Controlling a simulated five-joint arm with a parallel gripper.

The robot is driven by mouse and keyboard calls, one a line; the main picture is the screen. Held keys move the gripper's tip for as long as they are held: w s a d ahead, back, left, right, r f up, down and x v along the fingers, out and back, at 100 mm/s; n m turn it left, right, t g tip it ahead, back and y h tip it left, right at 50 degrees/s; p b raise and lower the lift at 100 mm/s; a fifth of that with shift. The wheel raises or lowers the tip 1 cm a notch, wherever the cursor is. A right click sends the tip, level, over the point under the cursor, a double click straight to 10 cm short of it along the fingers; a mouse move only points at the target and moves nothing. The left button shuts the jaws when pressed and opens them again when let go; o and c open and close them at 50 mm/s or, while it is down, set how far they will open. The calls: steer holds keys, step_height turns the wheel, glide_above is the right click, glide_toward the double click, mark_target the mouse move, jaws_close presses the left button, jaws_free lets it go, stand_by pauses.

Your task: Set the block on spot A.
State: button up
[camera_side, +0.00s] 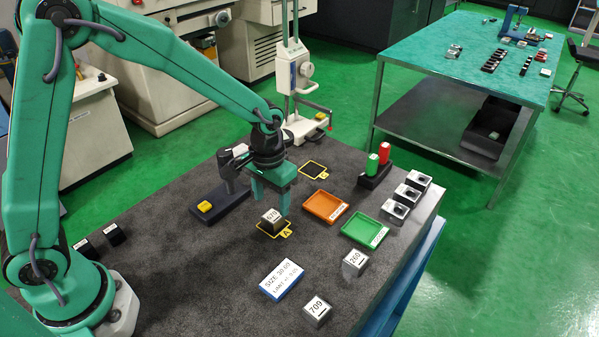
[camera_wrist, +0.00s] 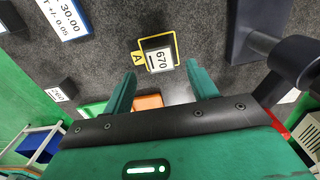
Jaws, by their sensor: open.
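A metal block with a white label 670 (camera_side: 271,218) stands on spot A, a yellow outline with a tab marked A (camera_side: 286,233). In the wrist view the block (camera_wrist: 161,58) lies inside the yellow outline, with the A tab (camera_wrist: 138,58) beside it. My gripper (camera_side: 271,202) is open just over the block in the side view. In the wrist view my gripper's two fingers (camera_wrist: 162,74) are spread wide, with nothing between the tips touching the block.
Blocks 260 (camera_side: 355,263) and 709 (camera_side: 317,312) stand near the front edge. An orange tray (camera_side: 310,193), a green tray (camera_side: 355,218) and a size card (camera_side: 282,279) lie around. A dark gauge stand (camera_side: 222,207) is left of my gripper. Another yellow outline (camera_side: 328,170) is bare.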

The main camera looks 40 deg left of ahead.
mark_target(273, 216)
step_height(273, 216, up, 7)
steer(key=shift+f, duration=0.2)
stand_by(0.6)
steer(key=s+a+r+t, duration=0.2)
steer(key=s+a+r, duration=0.3)
steer(key=s, duration=0.3)
steer(key=s+a+r+t, duration=0.3)
steer(key=s+a+r, duration=0.2)
steer(key=s+r, duration=0.2)
steer(key=shift+s+t, duration=0.3)
steer(key=shift+s, duration=1)
